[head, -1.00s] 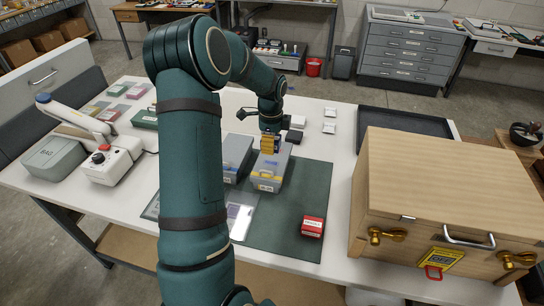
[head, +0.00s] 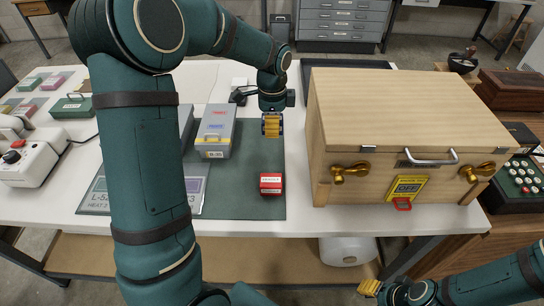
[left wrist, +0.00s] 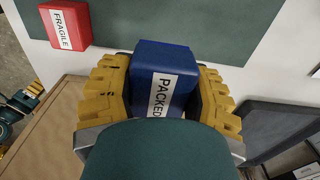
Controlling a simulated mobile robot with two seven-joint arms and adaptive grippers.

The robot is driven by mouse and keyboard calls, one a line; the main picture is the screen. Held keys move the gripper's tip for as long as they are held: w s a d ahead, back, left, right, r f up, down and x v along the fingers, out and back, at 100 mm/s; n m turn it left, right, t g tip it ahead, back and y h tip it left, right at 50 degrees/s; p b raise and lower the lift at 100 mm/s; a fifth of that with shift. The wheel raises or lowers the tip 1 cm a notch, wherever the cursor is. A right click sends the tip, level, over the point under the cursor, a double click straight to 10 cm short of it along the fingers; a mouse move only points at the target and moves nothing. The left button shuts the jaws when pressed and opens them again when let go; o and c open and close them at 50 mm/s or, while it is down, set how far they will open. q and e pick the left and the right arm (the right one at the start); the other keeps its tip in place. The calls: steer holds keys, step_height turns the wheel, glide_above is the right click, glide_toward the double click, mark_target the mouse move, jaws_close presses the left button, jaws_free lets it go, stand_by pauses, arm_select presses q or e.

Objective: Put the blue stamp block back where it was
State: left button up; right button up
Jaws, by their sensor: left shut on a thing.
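The blue stamp block (left wrist: 163,75) has a white label reading PACKED. My left gripper (head: 272,124) is shut on it, with yellow fingers on both sides in the left wrist view. In the head view the gripper hangs over the right part of the green mat (head: 240,199), right of the grey box (head: 214,134); the block there is mostly hidden between the fingers. A red block (head: 271,184) labelled FRAGILE lies on the mat nearer the front; it also shows in the left wrist view (left wrist: 66,25). My right gripper (head: 370,288) is low at the bottom right, apart from the table.
A large wooden case (head: 405,110) with brass handles stands close on the right. A second grey box (head: 186,120) is partly behind my left arm. A dark tray (head: 345,65) lies behind.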

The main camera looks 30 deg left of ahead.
mark_target(272, 154)
arm_select(q)
step_height(272, 154, down, 10)
steer(key=shift+r+b, duration=0.25)
steer(key=shift+b, duration=0.75)
steer(key=shift+f, duration=0.15)
steer(key=o, duration=0.9)
step_height(272, 154, up, 12)
steer(key=shift+f+p, duration=0.2)
steer(key=shift+p, duration=1.05)
steer(key=shift+r, duration=0.4)
